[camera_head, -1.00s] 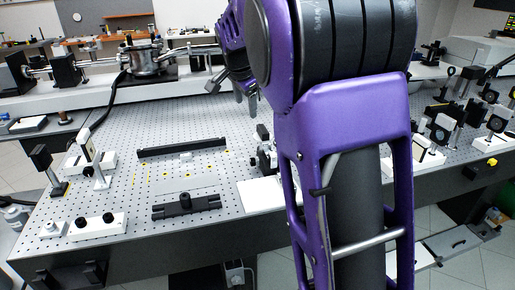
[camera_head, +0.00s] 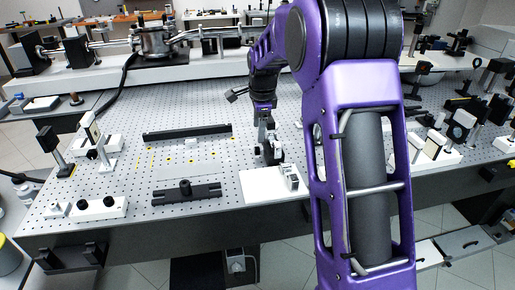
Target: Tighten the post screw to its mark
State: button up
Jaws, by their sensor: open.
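My gripper (camera_head: 265,138) points down over the breadboard (camera_head: 215,115), right of the picture's middle. It is open. It is just above a small dark post mount (camera_head: 269,154) behind the white plate (camera_head: 262,190); whether its fingers touch the mount cannot be told. The post screw and its mark are too small to tell apart here.
A small grey-white holder (camera_head: 289,178) stands on the white plate. A black rail (camera_head: 187,131) and a black clamp bar with a knob (camera_head: 186,193) lie to the left. Mounted optics (camera_head: 460,125) crowd the right. Yellow-marked board between the bars is mostly clear.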

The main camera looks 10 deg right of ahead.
aim_at(257, 148)
jog(key=x, duration=0.9)
jog(key=shift+w+f, duration=0.1)
jog(key=shift+f, duration=0.1)
grip_shut()
